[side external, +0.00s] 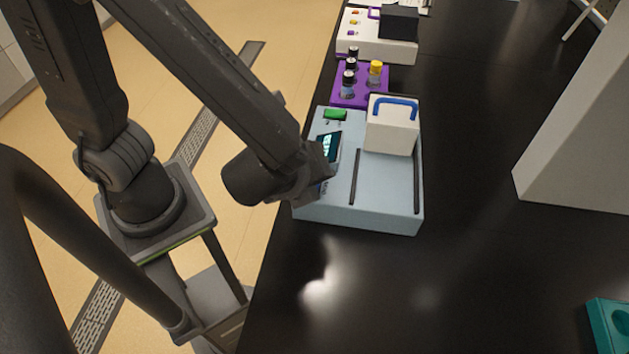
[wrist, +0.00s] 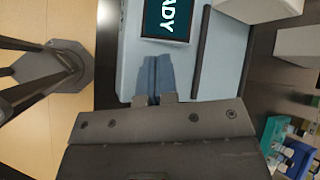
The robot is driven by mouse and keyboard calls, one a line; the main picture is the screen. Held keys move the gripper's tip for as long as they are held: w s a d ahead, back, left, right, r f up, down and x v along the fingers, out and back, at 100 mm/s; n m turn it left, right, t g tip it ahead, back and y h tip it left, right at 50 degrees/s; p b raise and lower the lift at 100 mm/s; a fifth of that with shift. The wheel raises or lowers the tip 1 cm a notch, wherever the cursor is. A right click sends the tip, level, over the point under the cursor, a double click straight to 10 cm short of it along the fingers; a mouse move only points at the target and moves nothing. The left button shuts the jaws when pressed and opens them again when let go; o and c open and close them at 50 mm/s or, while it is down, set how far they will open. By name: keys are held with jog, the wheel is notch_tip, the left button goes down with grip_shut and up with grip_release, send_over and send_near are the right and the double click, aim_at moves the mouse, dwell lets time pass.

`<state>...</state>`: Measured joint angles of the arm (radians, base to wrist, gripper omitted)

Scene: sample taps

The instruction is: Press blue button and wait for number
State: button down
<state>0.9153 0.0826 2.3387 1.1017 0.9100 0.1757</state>
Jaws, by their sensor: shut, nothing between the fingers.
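A light blue device (side external: 385,205) stands on the black bench, with a small dark screen (side external: 330,146) on its near-left top. In the wrist view the screen (wrist: 168,18) shows letters ending in "ADY". My gripper (side external: 323,184) is over the device's front left part, just below the screen in the picture. In the wrist view its two blue-grey fingers (wrist: 154,62) are together and empty, pointing toward the device top beside the screen. No blue button can be made out clearly; that part of the panel is hidden by my gripper. Whether the fingertips touch the panel, I cannot tell.
A green button (side external: 335,114) and a white box with a blue handle (side external: 393,135) are on the device. Behind it stand a purple rack (side external: 345,97) with vials and a white machine (side external: 373,47). A teal tray (side external: 606,318) lies front right. The bench between is clear.

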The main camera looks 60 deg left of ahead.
jog(key=shift+f, duration=0.3)
jog(key=shift+r, duration=0.1)
dwell(0.4)
jog(key=shift+r, duration=0.75)
jog(key=shift+r, duration=2.5)
jog(key=shift+a, duration=0.1)
jog(key=s+a+r+n+g+h, duration=0.1)
jog(key=a+n, duration=0.4)
jog(key=n, duration=0.5)
jog(key=s+a+r+n+g+h, duration=0.1)
jog(key=s+a+r+n+h, duration=0.2)
jog(key=n, duration=0.8)
notch_tip(320, 180, up, 3)
jog(key=a, duration=0.3)
jog(key=shift+s+f+n+g, duration=0.2)
jog(key=shift+n+g, duration=0.1)
